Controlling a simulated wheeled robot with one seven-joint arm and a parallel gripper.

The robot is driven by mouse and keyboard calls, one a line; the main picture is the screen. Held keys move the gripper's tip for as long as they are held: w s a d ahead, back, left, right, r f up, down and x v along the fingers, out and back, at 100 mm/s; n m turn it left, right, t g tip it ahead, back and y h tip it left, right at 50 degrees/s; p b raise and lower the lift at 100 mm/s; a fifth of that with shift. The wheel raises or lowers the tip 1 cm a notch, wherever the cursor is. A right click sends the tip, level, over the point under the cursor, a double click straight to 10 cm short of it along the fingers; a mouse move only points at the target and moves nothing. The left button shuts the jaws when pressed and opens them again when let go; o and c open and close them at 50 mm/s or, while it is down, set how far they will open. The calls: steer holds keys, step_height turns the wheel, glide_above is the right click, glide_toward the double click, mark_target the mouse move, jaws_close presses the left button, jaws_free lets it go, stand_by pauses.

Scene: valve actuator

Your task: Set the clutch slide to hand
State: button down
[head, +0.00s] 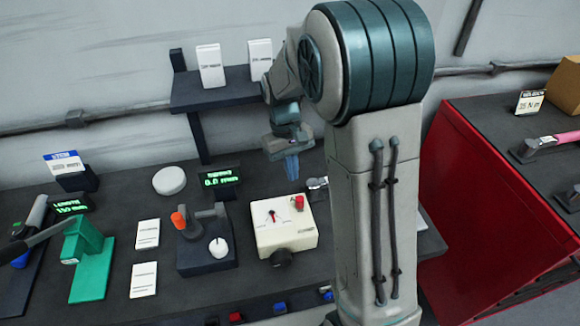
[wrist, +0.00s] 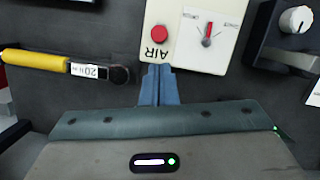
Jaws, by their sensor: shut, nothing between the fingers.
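In the wrist view the box (wrist: 185,58) shows the red knob (wrist: 160,34), the pointer (wrist: 208,36) and the word AIR by the knob. My gripper (head: 292,170) is shut and empty, above and behind the box; its blue fingertips (wrist: 158,70) overlap the box edge in the wrist view.
A yellow-handled tool (wrist: 36,60) lies beside the box. A dark fixture with an orange knob (head: 179,220) and a white knob (head: 218,248) stands left of the box. A green readout (head: 220,179) and a wall shelf (head: 215,92) are behind. A red cabinet (head: 470,200) is at right.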

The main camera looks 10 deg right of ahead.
steer(key=b, duration=0.3)
glide_above(294, 200)
steer(key=shift+w+f, duration=0.15)
steer(key=shift+f, duration=2.4)
